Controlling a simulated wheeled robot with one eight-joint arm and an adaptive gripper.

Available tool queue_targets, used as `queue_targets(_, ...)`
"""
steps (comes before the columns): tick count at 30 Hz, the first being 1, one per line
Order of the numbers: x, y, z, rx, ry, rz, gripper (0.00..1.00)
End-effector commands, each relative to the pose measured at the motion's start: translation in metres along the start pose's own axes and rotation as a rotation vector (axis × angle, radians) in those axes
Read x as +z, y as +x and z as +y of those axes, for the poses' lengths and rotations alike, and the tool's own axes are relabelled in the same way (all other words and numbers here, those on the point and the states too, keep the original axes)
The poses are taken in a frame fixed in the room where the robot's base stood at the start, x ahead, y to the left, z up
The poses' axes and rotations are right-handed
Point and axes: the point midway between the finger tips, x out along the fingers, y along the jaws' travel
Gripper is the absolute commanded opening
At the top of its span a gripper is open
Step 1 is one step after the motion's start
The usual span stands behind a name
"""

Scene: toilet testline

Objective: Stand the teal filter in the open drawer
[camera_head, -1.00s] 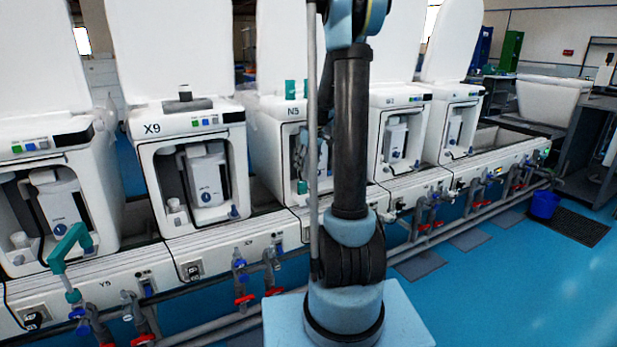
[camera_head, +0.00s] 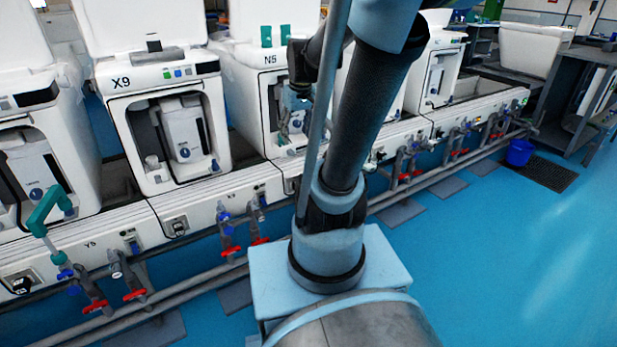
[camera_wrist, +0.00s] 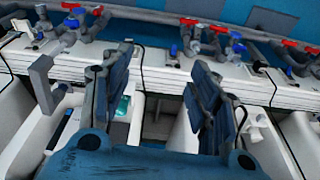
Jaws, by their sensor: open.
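My gripper (camera_head: 296,112) is in front of the N5 opening, partly hidden by my arm. In the wrist view my gripper (camera_wrist: 155,78) is open, its two fingers wide apart with nothing between them. A small teal piece (camera_wrist: 122,105) shows low beside the left finger, partly hidden by it. I cannot make out an open drawer clearly in either view.
A row of white units, including X9 (camera_head: 163,120), stands on a long white base. Pipes and red-handled valves (camera_head: 231,250) run along its front. A teal angled handle (camera_head: 47,210) stands out at the left.

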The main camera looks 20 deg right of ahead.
Motion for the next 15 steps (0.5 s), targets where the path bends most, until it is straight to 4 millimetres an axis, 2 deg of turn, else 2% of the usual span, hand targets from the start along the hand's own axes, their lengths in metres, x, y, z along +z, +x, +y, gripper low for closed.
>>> queue_targets(1, 0.016, 0.000, -0.004, 0.004, 0.012, -0.002, 0.55)
queue_targets(3, 0.035, 0.002, -0.009, 0.009, 0.034, -0.005, 0.55)
queue_targets(15, 0.133, 0.026, -0.027, 0.041, 0.154, -0.018, 0.55)
